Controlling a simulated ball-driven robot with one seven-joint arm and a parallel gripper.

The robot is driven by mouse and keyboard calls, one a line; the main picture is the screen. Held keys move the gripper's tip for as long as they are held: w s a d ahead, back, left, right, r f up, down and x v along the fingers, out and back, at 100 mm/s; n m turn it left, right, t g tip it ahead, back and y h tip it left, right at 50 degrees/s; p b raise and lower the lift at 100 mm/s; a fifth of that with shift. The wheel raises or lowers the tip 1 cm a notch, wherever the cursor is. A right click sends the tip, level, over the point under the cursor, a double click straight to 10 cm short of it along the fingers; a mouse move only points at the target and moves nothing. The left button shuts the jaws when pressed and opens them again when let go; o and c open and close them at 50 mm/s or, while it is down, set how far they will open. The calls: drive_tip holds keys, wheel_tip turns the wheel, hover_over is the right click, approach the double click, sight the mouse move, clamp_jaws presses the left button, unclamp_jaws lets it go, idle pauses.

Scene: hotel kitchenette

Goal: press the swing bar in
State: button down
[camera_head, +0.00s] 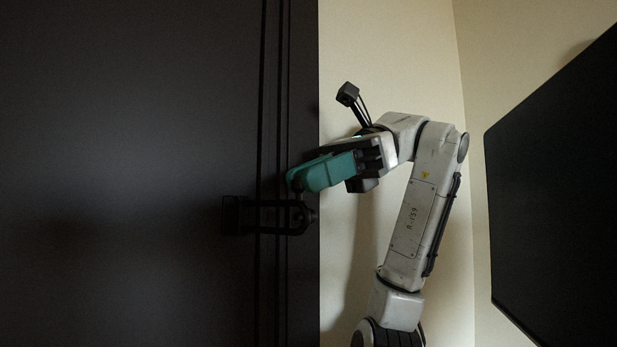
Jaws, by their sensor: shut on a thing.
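The swing bar (270,204) is a black U-shaped loop on the dark door at left centre. It lies roughly level across the seam between the door and its frame, with its rounded end at the right. A dark mount plate (232,215) sits at its left end. My gripper (294,184) has teal fingers and comes in from the right, just above the bar's right end. The fingers are shut on the swing bar near that end; the exact contact is dark and partly hidden by the fingers.
The dark door (130,120) fills the left side, and its dark frame (304,290) runs upright beside it. A pale wall (390,60) stands behind my arm. A large black panel (560,180) stands at the right, with a gap between it and my arm.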

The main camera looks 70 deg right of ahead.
drive_tip(key=shift+d+r+n+g+y, duration=0.1)
drive_tip(key=shift+d+n+g+y, duration=0.2)
drive_tip(key=shift+d+n+g, duration=0.2)
drive_tip(key=c, duration=1.1)
unclamp_jaws()
drive_tip(key=shift+o, duration=0.2)
drive_tip(key=s+a+r+b, duration=0.1)
drive_tip(key=s+a+r, duration=0.4)
drive_tip(key=s+r, duration=0.8)
